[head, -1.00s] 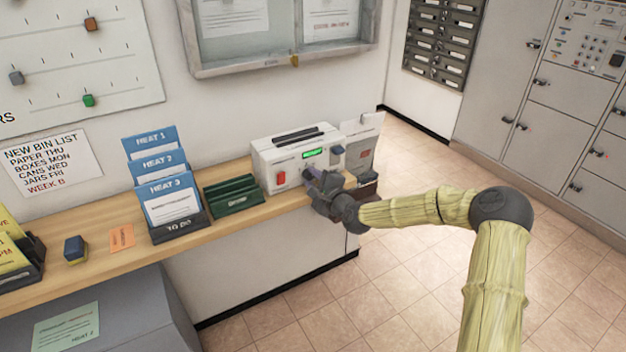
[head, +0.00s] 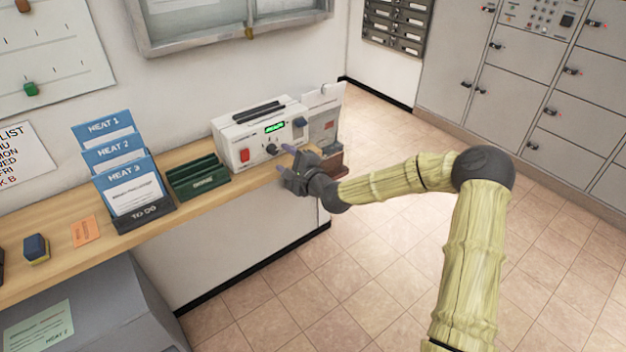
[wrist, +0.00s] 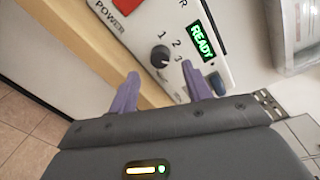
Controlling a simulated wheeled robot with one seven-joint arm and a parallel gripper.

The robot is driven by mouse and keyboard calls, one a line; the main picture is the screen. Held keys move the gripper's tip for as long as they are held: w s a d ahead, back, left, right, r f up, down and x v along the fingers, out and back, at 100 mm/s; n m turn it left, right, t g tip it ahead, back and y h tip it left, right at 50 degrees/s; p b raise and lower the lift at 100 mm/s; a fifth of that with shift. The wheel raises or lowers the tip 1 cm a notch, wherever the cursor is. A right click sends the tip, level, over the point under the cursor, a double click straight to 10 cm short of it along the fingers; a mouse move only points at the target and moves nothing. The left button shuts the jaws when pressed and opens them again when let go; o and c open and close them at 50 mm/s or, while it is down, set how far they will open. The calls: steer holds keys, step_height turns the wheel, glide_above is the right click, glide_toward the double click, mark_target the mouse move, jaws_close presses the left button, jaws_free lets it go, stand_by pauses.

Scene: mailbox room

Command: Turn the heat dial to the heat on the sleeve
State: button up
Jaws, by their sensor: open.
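A white machine (head: 235,133) stands on the wooden shelf, with a green display that reads READY in the wrist view (wrist: 201,42). Its black round heat dial (wrist: 160,56) has the numbers 1, 2 and 3 around it; I cannot tell surely where it points. The dial also shows in the head view (head: 271,149). My gripper (wrist: 162,80) is open and empty, its purple fingers just short of the dial and apart from it. It also shows in the head view (head: 286,160). Blue sleeves marked HEAT 1 (head: 104,127), HEAT 2 and, frontmost, HEAT 3 (head: 126,174) stand in a TO DO rack.
A red power switch (head: 244,155) is left of the dial and a blue part (head: 300,123) is on the right. A green rack (head: 198,178) stands left of the machine. A holder with a white sheet (head: 323,112) is at its right. Open floor lies in front.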

steer(key=v, duration=1.3)
steer(key=shift+s, duration=0.1)
